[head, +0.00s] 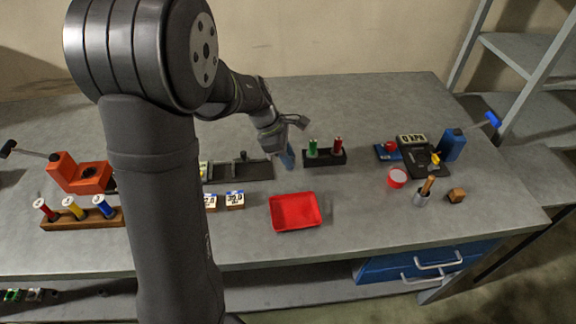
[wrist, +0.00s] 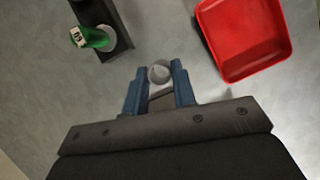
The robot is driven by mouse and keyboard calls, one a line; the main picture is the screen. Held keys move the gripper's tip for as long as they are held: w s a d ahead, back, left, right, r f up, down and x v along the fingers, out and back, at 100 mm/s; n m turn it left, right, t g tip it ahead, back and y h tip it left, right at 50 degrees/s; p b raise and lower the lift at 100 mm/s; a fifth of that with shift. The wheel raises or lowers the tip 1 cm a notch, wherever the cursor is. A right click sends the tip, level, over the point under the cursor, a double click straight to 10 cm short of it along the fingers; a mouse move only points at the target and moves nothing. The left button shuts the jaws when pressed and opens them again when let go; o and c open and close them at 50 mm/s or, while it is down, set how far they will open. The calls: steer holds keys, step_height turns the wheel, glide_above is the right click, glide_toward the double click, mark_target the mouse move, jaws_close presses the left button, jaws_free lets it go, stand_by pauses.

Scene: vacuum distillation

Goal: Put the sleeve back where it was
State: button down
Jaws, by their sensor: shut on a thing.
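My gripper (head: 288,158) is over the middle of the table, just left of a black rack (head: 325,159) that holds a green and a red piece. In the wrist view my blue-tipped gripper (wrist: 159,88) is shut on a small round grey piece, which looks like the sleeve (wrist: 159,72). The sleeve is seen end-on between the fingertips, and I cannot make it out in the head view. The green piece (wrist: 90,38) with a number label stands in the black rack at upper left of the wrist view, apart from my fingers.
A red tray (head: 295,226) lies in front of my gripper. A dark flat fixture (head: 240,170) is to its left. Bare table lies behind.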

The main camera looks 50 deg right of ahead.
steer(key=shift+f, duration=1.95)
steer(key=shift+f, duration=0.15)
steer(key=c, duration=1.2)
jaws_free()
steer(key=v, duration=1.2)
steer(key=shift+w, duration=0.1)
